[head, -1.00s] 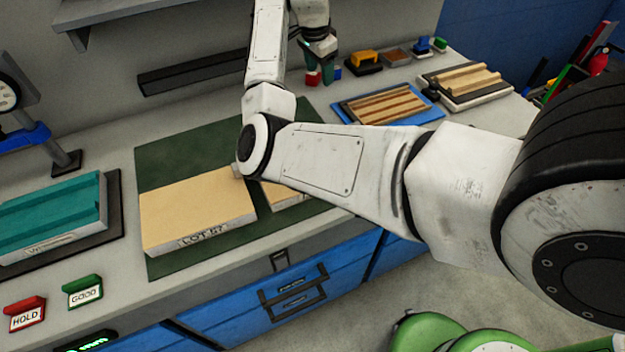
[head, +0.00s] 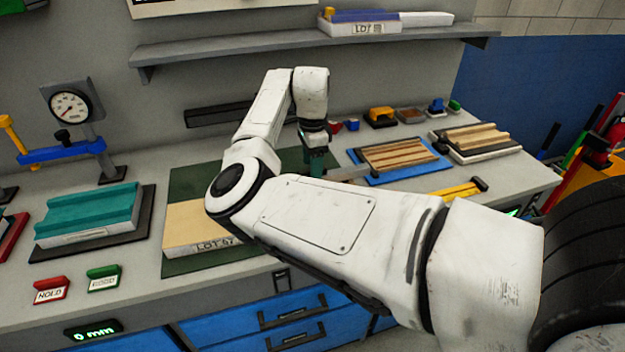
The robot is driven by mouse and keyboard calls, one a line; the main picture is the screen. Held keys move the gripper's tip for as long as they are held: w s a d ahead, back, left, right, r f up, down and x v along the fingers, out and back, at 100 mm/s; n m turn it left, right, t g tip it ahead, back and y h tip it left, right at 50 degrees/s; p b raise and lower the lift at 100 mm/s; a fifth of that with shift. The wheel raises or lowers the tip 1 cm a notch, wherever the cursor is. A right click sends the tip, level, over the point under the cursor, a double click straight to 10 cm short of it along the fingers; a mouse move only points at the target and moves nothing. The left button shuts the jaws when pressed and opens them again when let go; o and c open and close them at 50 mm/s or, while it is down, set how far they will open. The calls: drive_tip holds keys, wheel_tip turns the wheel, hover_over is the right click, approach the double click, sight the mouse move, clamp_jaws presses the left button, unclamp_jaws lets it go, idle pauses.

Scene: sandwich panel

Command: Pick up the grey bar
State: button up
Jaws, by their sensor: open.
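My gripper (head: 316,163) hangs down over the back part of the green mat (head: 185,183), with dark green fingers. It is open, though the gap between the fingers is hard to see. A short greyish bar (head: 347,173) shows just to the right of the fingers, low over the bench and left of the blue tray. My gripper and arm hide part of it, so I cannot tell its full length or whether it touches the fingers.
My arm hides much of the mat and the tan panel (head: 188,229) marked LOT. A teal panel (head: 88,212) lies at left. A blue tray (head: 381,177) with wooden strips and a yellow-handled tool (head: 457,190) are at right. A shelf (head: 250,46) runs above.

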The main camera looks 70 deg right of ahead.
wheel_tip(320, 180, down, 5)
drive_tip(key=shift+r+p, duration=0.1)
drive_tip(key=shift+p, duration=0.45)
drive_tip(key=shift+c, duration=0.2)
clamp_jaws()
drive_tip(key=shift+d+r, duration=0.1)
